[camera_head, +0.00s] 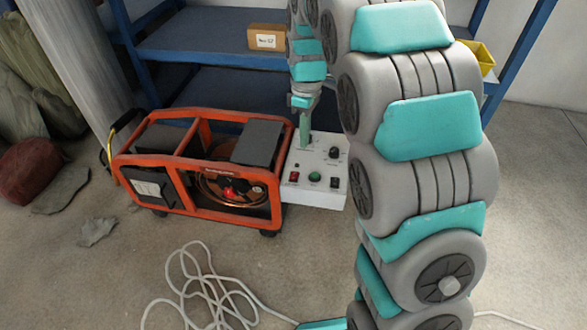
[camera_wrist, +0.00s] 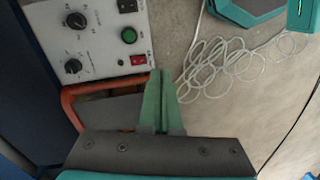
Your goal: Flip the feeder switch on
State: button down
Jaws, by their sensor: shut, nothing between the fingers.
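The white control box (camera_head: 318,193) stands against the right side of the orange-framed machine. Its panel carries a red rocker switch (camera_head: 294,176), a green round button (camera_head: 315,176), a black switch (camera_head: 334,182) and black knobs (camera_head: 334,152). The labels are too small to read, so I cannot tell which one is the feeder switch or how it is set. My gripper (camera_head: 304,143) points down over the panel's back left part. In the wrist view its green fingers (camera_wrist: 159,74) are shut and empty, their tips beside the red switch (camera_wrist: 138,60). I cannot tell whether they touch the panel.
The orange-framed machine (camera_head: 188,148) holds a copper-coloured coil. A blue shelf (camera_head: 205,42) with a small cardboard box (camera_head: 267,37) stands behind. White cable (camera_head: 205,290) lies coiled on the floor in front. Green sacks (camera_head: 35,60) are at the left. My arm blocks the right side.

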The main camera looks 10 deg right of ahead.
aim_at(293, 178)
jog(key=w+a+f+n, duration=0.1)
jog(key=w+f+n, duration=0.1)
jog(key=w, duration=0.3)
jog(key=shift+w+a+f, duration=0.15)
jog(key=shift+a+f, duration=0.15)
jog(key=shift+a, duration=0.05)
jog(key=f, duration=0.4)
jog(key=s+f+p, duration=0.1)
jog(key=f, duration=0.4)
jog(key=f+p, duration=0.1)
jog(key=f, duration=0.4)
jog(key=shift+s+a, duration=0.3)
jog(key=shift+s, duration=0.05)
